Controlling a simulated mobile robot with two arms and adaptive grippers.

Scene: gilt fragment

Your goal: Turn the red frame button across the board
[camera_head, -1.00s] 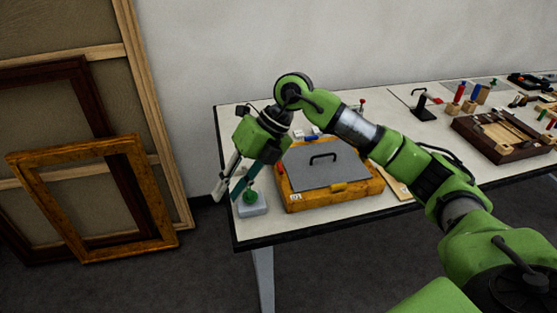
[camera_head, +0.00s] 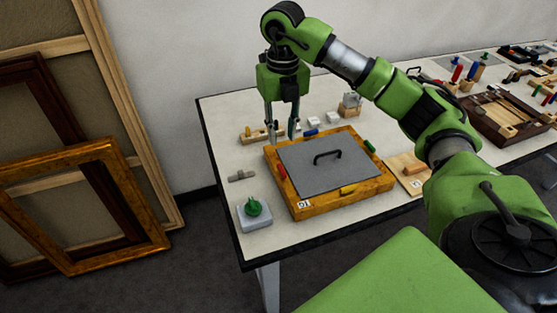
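The red frame button (camera_head: 282,172) sits on the left rail of the gilt frame (camera_head: 331,208), at the edge of the grey board (camera_head: 318,178). It seems to lie along the rail; its exact angle is too small to tell. The board has a black handle (camera_head: 327,155). A yellow button (camera_head: 348,190), a green button (camera_head: 370,146) and a blue button (camera_head: 311,132) sit on the other sides. My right gripper (camera_head: 282,134) points down near the frame's back left corner, its two fingers apart with nothing visible between them. My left gripper is out of view.
A grey box with a green knob (camera_head: 254,207) stands left of the frame, with a small grey piece (camera_head: 241,175) behind it. A wooden block (camera_head: 257,135) lies near my gripper. Tools and a dark tray (camera_head: 498,145) fill the table's right side.

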